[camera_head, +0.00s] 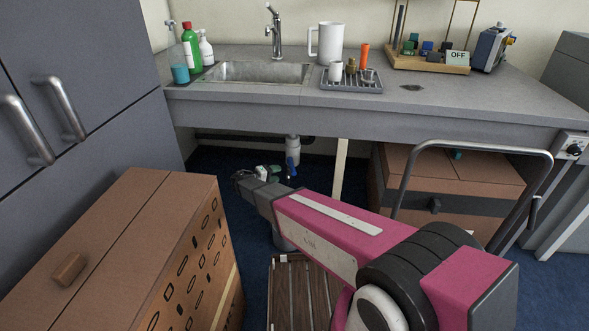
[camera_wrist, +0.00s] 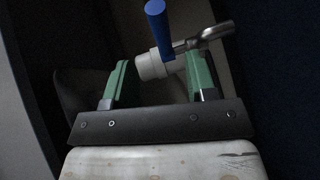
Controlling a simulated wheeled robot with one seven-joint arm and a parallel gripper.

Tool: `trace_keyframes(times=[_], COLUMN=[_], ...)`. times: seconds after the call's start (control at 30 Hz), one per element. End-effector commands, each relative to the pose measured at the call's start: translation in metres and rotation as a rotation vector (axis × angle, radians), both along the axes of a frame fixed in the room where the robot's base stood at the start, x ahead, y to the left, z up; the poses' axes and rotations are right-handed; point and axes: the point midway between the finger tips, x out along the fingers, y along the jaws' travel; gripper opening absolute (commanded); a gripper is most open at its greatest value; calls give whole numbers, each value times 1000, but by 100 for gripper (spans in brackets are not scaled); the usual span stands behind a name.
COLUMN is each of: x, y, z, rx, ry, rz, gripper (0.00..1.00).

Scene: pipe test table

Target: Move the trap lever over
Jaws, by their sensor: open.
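The trap lever is a blue handle (camera_head: 291,162) beneath the sink, just under the white drain pipe (camera_head: 292,145). In the wrist view the blue lever (camera_wrist: 160,28) stands up at the top centre, beyond the fingertips. A white pipe fitting (camera_wrist: 150,66) shows between the green fingers, with a metal pipe (camera_wrist: 212,34) running off to the right. My gripper (camera_wrist: 157,60) is open, one finger on each side of the fitting. In the head view my gripper (camera_head: 272,171) is just left of the lever, partly hidden by its own wrist. I cannot tell whether a finger touches the fitting.
The counter (camera_head: 240,97) with the sink (camera_head: 254,73) overhangs this spot. A brown cabinet (camera_head: 130,250) stands at the left front. A slatted wooden stool (camera_head: 288,290) is below my arm.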

Motion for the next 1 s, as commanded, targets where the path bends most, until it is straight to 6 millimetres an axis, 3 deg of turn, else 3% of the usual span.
trace_keyframes(times=[0.5,1.0], x=[44,50], y=[-70,-82], z=[-15,-17], rx=[1,2], ry=[1,3], rz=[-3,-1], gripper=[51,51])
